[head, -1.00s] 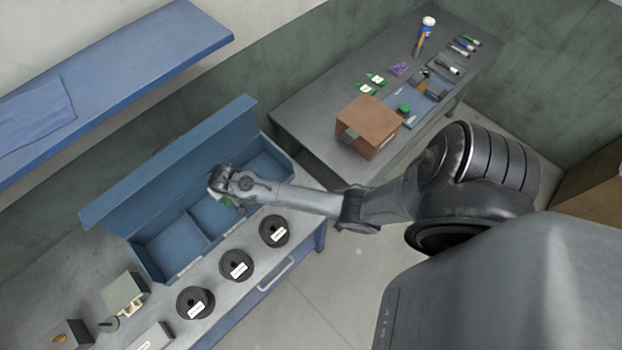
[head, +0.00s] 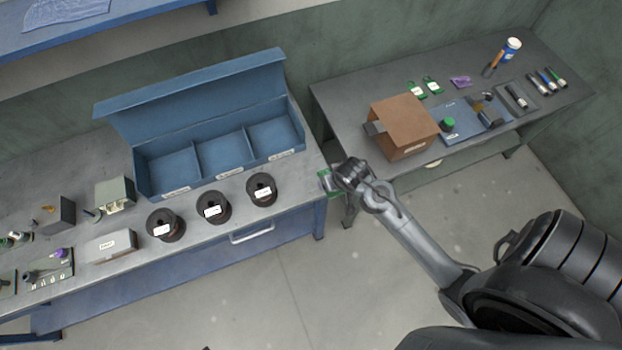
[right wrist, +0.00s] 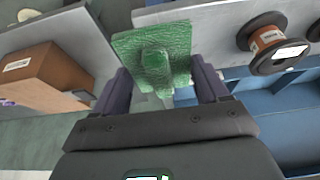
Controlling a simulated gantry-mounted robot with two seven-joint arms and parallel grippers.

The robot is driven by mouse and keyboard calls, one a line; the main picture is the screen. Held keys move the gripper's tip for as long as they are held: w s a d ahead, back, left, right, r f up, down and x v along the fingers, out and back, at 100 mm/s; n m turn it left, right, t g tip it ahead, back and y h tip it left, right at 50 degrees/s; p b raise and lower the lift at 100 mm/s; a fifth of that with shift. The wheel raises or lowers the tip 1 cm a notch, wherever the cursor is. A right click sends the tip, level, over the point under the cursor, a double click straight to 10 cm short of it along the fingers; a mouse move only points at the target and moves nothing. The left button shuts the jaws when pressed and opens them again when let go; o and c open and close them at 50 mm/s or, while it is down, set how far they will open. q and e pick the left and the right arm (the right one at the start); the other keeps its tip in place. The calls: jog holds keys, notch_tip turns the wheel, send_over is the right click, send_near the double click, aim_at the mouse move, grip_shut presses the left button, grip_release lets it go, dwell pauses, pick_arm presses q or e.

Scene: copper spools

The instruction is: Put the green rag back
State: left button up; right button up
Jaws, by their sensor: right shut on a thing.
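The green rag (head: 325,183) is in my right gripper (head: 342,176), at the right end of the workbench in the head view. In the right wrist view the rag (right wrist: 181,45) is a flat, creased green piece with a raised fold between the two fingers (right wrist: 160,82). The right gripper is shut on it. The open blue box (head: 222,157) with its three compartments stands on the bench to the left of the gripper; the compartments look empty. My left gripper is not in view.
Three dark spools (head: 213,208) stand along the bench front. A second table (head: 350,108) at the right holds a brown carton (head: 402,127), a blue mat (head: 463,132), green-and-white packets (head: 424,87) and several tools. Open floor lies between bench and table.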

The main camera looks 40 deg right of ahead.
send_over(305, 178)
jog(key=s, duration=0.1)
jog(key=f, duration=0.7)
jog(key=shift+s+a+f, duration=0.1)
jog(key=shift+a+f, duration=0.15)
notch_tip(305, 178, down, 3)
jog(key=shift+f, duration=0.5)
jog(key=shift+f+b, duration=0.15)
jog(key=shift+b, duration=0.15)
jog(key=o, duration=0.9)
jog(key=shift+o, duration=0.2)
